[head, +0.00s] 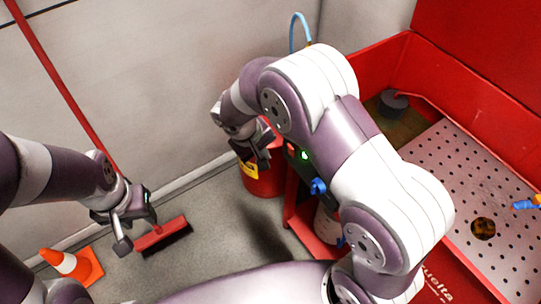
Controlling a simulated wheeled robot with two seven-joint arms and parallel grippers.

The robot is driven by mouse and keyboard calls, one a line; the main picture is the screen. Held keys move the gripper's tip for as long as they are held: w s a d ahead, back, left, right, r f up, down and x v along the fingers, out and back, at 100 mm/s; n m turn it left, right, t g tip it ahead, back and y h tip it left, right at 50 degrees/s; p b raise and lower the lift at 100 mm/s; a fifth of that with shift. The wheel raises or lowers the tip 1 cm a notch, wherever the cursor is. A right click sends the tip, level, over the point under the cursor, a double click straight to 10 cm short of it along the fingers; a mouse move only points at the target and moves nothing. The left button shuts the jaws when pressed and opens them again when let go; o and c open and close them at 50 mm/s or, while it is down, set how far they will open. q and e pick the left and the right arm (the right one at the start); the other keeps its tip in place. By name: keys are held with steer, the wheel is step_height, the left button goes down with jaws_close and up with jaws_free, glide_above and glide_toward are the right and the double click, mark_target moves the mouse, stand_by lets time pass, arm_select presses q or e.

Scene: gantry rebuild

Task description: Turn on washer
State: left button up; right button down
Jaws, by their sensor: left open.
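The washer is a red parts washer (385,58) at the right, with an open red tub and a perforated grey tray (462,180) inside. On its left side a dark box with a small green light (305,155) shows beside my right arm, with a blue fitting (318,186) below it. My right gripper (256,160) is left of that box, above a red can; its fingers are dark and partly hidden, and contact cannot be told. My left gripper (138,234) is open and empty at the left, far from the washer. My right arm hides much of the washer's left front.
A red can (263,181) with a yellow label stands on the floor by the washer. Grey floor between broom and washer is clear.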

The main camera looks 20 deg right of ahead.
steer(key=v, duration=0.4)
steer(key=shift+s+a, duration=0.1)
steer(key=shift+a, duration=0.35)
